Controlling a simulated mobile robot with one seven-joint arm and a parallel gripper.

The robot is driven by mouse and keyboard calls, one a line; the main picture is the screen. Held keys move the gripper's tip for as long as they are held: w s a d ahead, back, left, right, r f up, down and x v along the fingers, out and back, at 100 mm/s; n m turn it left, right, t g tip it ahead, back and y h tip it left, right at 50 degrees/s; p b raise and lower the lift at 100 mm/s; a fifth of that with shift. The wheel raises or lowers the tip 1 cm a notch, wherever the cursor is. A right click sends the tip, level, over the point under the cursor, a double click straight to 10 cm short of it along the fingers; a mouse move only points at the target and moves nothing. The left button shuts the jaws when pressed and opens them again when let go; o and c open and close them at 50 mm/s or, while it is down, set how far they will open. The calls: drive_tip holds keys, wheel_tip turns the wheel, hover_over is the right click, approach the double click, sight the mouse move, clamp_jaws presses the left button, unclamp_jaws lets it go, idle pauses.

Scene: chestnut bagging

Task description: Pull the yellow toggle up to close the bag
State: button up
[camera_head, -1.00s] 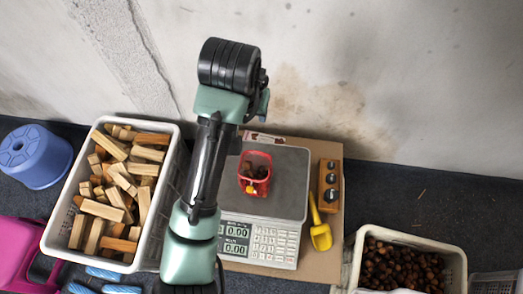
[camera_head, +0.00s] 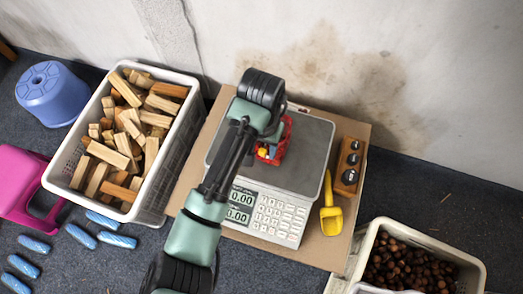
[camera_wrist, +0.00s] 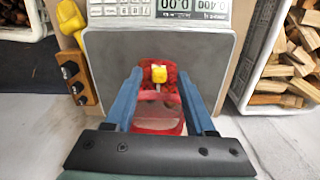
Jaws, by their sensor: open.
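The red mesh bag (camera_head: 286,137) stands on the scale's grey plate, partly hidden by my arm in the head view. The yellow toggle (camera_head: 262,152) shows at its near side. In the wrist view the red bag (camera_wrist: 159,122) lies between the blue fingers of my gripper (camera_wrist: 159,76). The yellow toggle (camera_wrist: 158,74) appears between the two fingertips, with a gap on each side. My gripper is open and holds nothing. How high the fingertips are relative to the toggle is hard to tell.
The scale (camera_head: 313,150) sits on a cardboard sheet. A yellow scoop (camera_head: 331,215) and a wooden block with dark knobs (camera_head: 349,166) are on its right. A crate of wood (camera_head: 173,190) stands left, a chestnut crate (camera_head: 372,232) at lower right. A wall rises behind.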

drive_tip(key=shift+f, duration=0.95)
drive_tip(key=shift+c, duration=0.2)
clamp_jaws()
idle(0.6)
